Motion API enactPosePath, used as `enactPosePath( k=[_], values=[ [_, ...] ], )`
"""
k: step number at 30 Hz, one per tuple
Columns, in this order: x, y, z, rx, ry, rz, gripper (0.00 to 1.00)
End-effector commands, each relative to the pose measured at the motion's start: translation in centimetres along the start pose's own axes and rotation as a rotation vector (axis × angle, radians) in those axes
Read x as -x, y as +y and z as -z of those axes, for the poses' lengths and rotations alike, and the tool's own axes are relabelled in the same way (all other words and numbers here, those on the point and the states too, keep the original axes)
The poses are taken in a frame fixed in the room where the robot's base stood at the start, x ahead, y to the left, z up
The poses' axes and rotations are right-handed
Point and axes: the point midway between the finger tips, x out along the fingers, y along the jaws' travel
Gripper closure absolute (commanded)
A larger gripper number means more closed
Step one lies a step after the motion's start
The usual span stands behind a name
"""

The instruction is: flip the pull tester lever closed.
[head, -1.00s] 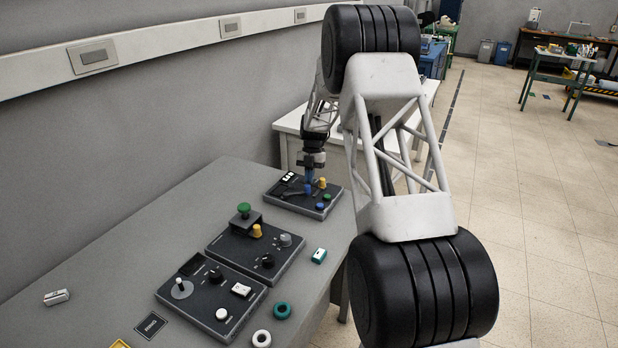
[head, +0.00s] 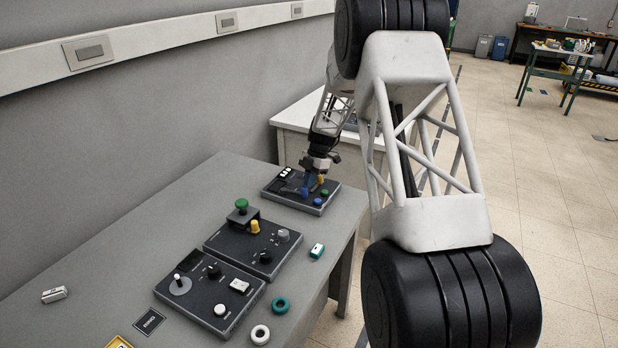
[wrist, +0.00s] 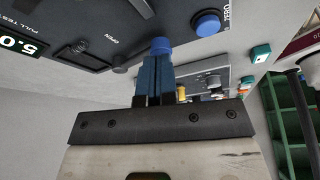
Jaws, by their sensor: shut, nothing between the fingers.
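The pull tester (head: 318,211) is a dark panel box at the far end of the grey table; its lit green display (wrist: 22,44) shows at the left in the wrist view. My gripper (head: 303,194) is shut and empty, tilted down over the panel. In the wrist view its blue fingers (wrist: 152,72) are pressed together. A brighter blue round end, apparently the lever's knob (wrist: 161,45), is right at the fingertips, near the OPEN label. I cannot tell whether they touch. My fingers partly hide the lever, so its exact angle is unclear.
The tester also carries a blue button (wrist: 207,22). Two more control panels, the middle one (head: 240,243) and the near one (head: 200,300), stand closer on the table. A small green and white block (head: 317,251) lies near the right edge. The wall is at the left.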

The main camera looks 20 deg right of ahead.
Motion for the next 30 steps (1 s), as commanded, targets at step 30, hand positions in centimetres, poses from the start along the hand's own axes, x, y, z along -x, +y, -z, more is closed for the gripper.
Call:
enactPosePath(
  k=[30],
  values=[
    [-1.6,-2.1,3.4,-0.166,0.001,-0.064,1.00]
  ],
)
